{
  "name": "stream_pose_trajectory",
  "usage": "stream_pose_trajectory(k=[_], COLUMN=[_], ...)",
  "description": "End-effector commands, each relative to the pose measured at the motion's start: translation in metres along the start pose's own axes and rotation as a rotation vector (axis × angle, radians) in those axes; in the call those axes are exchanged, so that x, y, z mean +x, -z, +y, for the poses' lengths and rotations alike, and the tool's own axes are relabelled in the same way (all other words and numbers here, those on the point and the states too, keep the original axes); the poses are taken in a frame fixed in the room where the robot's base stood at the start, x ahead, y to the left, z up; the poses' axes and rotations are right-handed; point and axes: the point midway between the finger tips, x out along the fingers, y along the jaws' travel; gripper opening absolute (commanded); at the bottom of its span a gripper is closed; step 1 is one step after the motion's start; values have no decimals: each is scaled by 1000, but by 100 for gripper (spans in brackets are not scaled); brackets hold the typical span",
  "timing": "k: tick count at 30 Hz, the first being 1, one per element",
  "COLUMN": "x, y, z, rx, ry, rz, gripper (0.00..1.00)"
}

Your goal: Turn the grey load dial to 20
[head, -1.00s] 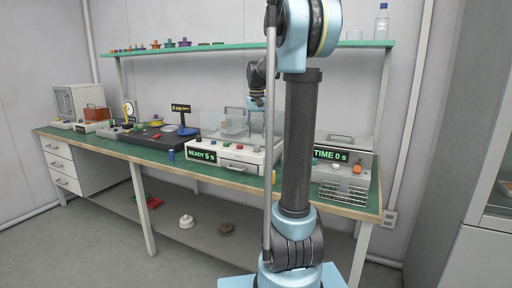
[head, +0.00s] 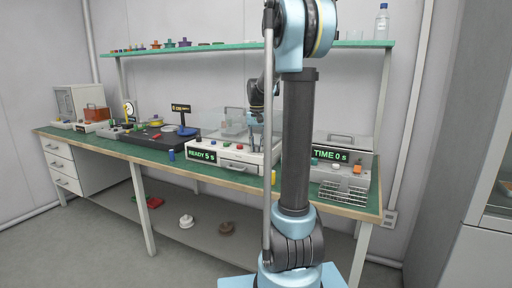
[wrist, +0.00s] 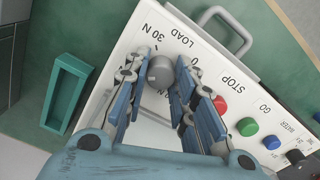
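The grey load dial (wrist: 160,69) is a small round knob on a white panel (wrist: 118,62) in the wrist view. Marks around it include "30 N", "LOAD" and a "0"; other marks are partly covered, and its setting cannot be read. My gripper (wrist: 161,72) has one finger on each side of the dial, very near it. Whether the fingers touch it or are just apart cannot be told. In the head view my gripper (head: 257,112) is over the white device (head: 240,160) reading "READY 5 s"; the dial cannot be made out there.
A grey handle (wrist: 226,30) stands at the panel's edge. A teal tray (wrist: 66,92) lies to the left. A "TIME 0 s" device (head: 342,170) stands to the right.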

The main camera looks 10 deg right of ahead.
Motion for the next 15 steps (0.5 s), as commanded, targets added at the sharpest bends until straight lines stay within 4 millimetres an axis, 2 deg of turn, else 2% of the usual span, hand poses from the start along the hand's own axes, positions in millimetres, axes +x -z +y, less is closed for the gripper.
stream_pose_trajectory(k=[7,15], x=[0,0], y=[0,0], z=[0,-1], rx=[-13,-157], ry=[1,1], rz=[0,1], gripper=[0,0])
